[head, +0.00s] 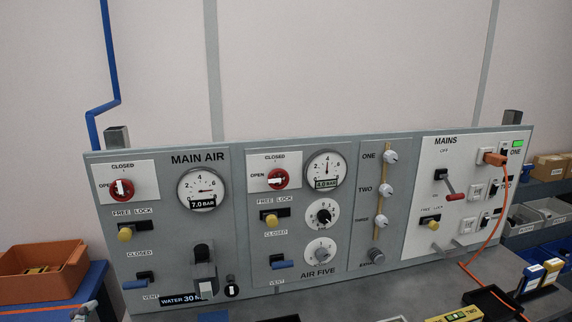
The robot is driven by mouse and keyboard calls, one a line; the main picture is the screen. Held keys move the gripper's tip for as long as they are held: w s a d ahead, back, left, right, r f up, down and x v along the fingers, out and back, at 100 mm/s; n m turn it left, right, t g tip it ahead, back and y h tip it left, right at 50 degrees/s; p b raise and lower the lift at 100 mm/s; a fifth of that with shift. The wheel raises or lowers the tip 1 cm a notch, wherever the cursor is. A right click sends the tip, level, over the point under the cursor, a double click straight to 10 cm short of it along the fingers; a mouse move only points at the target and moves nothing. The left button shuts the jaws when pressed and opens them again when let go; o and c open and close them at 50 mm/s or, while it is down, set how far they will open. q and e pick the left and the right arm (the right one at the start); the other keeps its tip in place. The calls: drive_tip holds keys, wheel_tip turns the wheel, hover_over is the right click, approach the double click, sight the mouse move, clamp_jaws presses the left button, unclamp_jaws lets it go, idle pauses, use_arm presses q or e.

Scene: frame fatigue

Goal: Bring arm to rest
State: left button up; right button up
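Neither of my grippers shows in the head view, and no part of my arms can be made out for sure. The view is filled by a grey control panel (345,230) standing on a grey bench (420,285). Its MAIN AIR section has a red knob (122,189) and a round gauge (204,189) reading 7.0 bar. The AIR FIVE section has a red knob (278,179) and a gauge (325,170) labelled 4.0 or 4.8 bar. The MAINS section has a red-handled lever (455,196) tilted down to the right.
An orange plug (494,159) sits in the MAINS section, its orange cable hanging to the bench. An orange bin (42,270) stands at left. A black tray (492,301) and a yellow level (457,315) lie at the bench front. Shelved bins (540,215) stand at right.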

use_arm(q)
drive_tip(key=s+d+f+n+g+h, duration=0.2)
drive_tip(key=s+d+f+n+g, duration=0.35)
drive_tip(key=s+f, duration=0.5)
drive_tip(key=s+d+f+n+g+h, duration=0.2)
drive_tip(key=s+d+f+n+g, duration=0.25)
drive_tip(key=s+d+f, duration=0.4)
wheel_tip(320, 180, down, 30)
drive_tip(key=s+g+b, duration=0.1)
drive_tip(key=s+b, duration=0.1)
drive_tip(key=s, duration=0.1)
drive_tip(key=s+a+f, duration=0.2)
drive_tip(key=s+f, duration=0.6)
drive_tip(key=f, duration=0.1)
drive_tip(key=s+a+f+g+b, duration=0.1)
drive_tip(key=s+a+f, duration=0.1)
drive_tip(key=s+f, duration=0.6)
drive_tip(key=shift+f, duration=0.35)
